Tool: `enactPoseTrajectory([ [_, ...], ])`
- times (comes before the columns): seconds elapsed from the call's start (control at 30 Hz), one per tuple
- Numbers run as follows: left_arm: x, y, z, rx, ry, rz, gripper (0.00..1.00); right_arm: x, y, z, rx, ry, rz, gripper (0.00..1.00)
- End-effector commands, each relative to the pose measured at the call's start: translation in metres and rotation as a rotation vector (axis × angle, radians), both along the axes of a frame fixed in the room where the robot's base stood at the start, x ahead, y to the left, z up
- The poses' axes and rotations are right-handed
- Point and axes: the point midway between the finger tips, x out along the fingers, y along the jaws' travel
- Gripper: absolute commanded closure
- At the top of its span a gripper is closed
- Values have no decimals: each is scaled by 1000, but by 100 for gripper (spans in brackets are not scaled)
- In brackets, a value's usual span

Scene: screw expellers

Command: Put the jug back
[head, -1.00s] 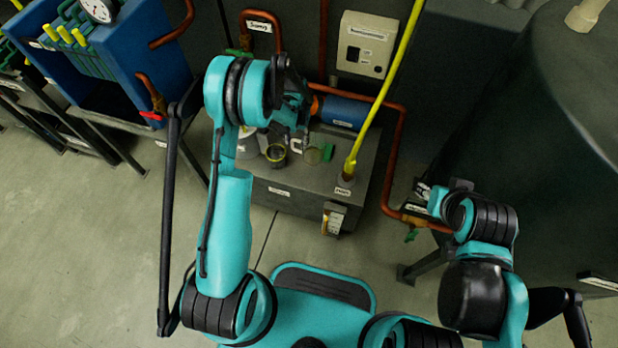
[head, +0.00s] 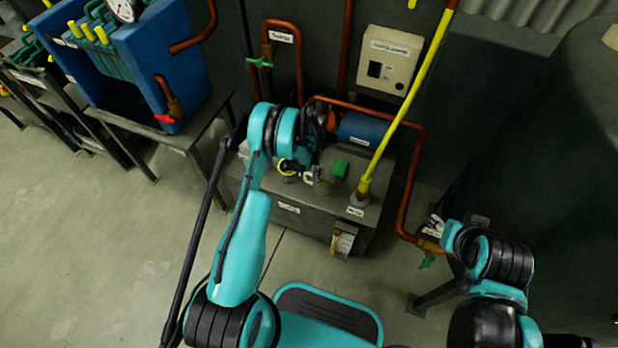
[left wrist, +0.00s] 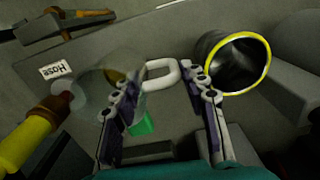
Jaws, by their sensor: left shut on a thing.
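A clear jug (head: 322,187) with a white handle shows over the top of the grey tank (head: 300,225). In the left wrist view the see-through jug (left wrist: 112,72) is on the left and its handle (left wrist: 160,74) lies between my fingertips. My left gripper (left wrist: 160,80) is shut on that handle. In the head view my arm covers most of it. I cannot tell whether the jug touches the tank top. A dark yellow-rimmed cup or opening (left wrist: 236,62) is right of the handle in the wrist view. My right gripper (head: 438,226) is by the copper pipe, its fingers unclear.
A yellow hose (head: 402,110) rises from the tank top to the right of the jug. Copper pipe (head: 413,180) borders the right side. The floor at left is free.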

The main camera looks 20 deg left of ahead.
Motion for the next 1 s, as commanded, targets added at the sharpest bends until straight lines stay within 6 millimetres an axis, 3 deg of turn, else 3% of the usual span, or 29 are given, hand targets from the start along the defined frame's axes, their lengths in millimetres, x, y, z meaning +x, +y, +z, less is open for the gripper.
enactPoseTrajectory([
  [0.1, 0, 0, -18, 0, 0, 0, 100, 0, 0, -9, 0, 0, 0, 60],
  [0.47, 0, 0, -19, 0, 0, 0, 100, 0, 0, -7, 0, 0, 0, 60],
  [0.5, 0, 0, -20, 0, 0, 0, 54, 0, 0, -7, 0, 0, 0, 60],
  [0.57, 0, 0, -19, 0, 0, 0, 38, 0, 0, -7, 0, 0, 0, 60],
  [0.87, 0, 0, -19, 0, 0, 0, 36, 0, 0, -7, 0, 0, 0, 60],
  [1.0, 0, 0, -8, 0, 0, 0, 36, 0, 0, -4, 0, 0, 0, 60],
])
